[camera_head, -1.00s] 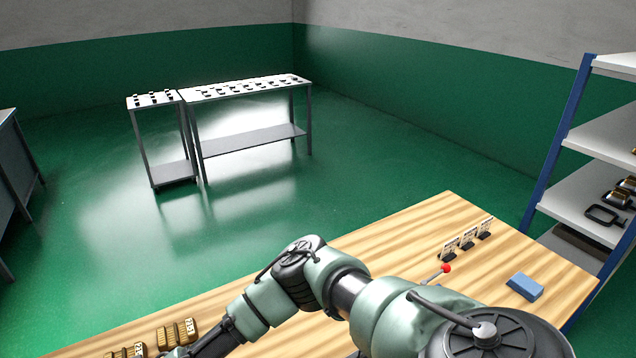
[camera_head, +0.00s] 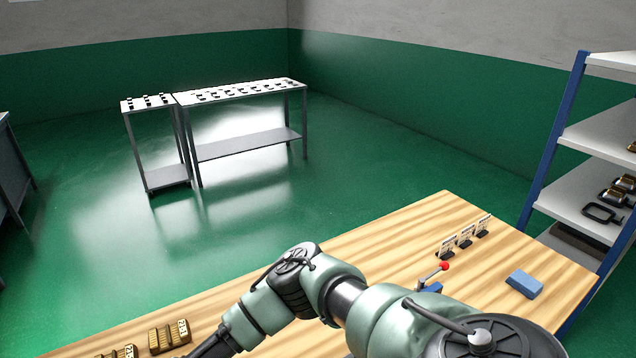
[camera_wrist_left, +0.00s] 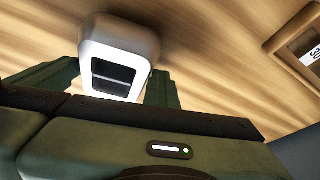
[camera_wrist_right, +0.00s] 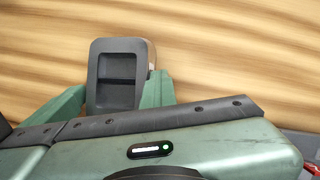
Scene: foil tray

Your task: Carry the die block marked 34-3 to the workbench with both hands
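No block with a readable 34-3 mark shows. Brass blocks with white number labels (camera_head: 168,337) lie on the wooden workbench (camera_head: 400,228) at its lower left edge; their marks are too small to read surely. A labelled block's corner (camera_wrist_left: 300,38) shows at the right of the left wrist view. My left gripper (camera_wrist_left: 112,82) and right gripper (camera_wrist_right: 120,88) each show green fingers either side of a rounded frame with a dark opening, over wood grain. I cannot tell whether they grip it. One arm of mine crosses the head view; its gripper is out of frame.
On the bench stand several small label cards (camera_head: 465,238), a red-knobbed lever (camera_head: 443,267) and a blue block (camera_head: 524,284). A blue-post shelf (camera_head: 574,190) with brass pieces stands right. Small tables (camera_head: 240,93) stand far back; green floor (camera_head: 300,210) lies open between.

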